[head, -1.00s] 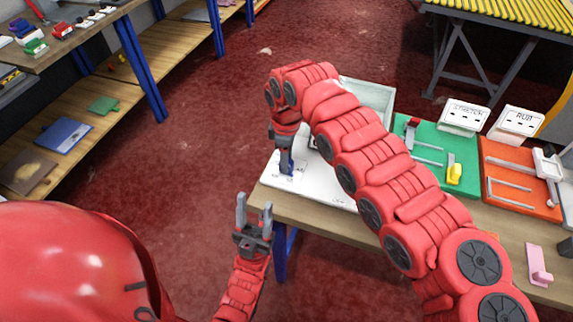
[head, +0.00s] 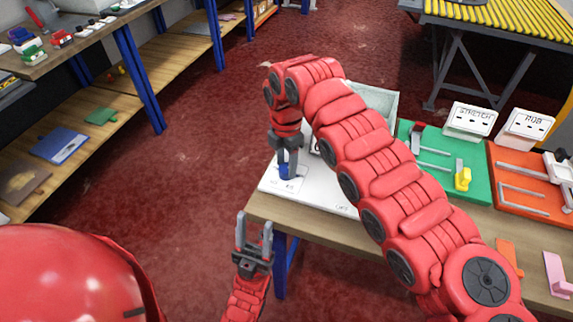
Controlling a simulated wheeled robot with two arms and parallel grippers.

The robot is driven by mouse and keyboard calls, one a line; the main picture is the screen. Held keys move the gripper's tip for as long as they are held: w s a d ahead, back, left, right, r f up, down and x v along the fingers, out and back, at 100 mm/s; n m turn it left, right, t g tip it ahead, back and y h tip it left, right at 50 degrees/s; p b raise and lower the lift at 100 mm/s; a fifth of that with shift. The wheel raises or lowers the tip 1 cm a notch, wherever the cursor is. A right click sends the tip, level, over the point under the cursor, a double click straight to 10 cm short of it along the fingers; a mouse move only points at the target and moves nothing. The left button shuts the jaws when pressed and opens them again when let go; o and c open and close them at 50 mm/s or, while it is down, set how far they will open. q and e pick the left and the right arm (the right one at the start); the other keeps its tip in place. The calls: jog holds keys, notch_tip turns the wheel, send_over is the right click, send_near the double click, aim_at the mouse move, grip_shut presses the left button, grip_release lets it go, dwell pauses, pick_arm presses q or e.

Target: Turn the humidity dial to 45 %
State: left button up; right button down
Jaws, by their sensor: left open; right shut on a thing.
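The humidity dial is a small blue knob (head: 284,171) on a white panel (head: 318,192) at the left end of the workbench. My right gripper (head: 287,168) points down over the panel and is shut on the blue knob. Its fingers hide most of the knob, and the panel's scale markings are too small to read. My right arm covers part of the panel and the grey box behind it. My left gripper (head: 254,238) is open and empty, fingers up, in front of the bench's left corner and apart from the panel.
A grey open box (head: 376,100) stands at the panel's back. To the right lie a green board (head: 455,160) and an orange board (head: 525,185) with metal rods, with white labelled blocks (head: 470,118) behind. A shelf (head: 120,85) stands at left; red floor lies between.

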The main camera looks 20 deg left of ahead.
jog(key=shift+n, duration=0.5)
jog(key=shift+c, duration=1.8)
grip_release()
notch_tip(320, 180, up, 9)
notch_tip(320, 180, up, 8)
jog(key=p, duration=0.6)
send_over(286, 167)
jog(key=shift+r, duration=0.2)
jog(key=shift+d, duration=0.1)
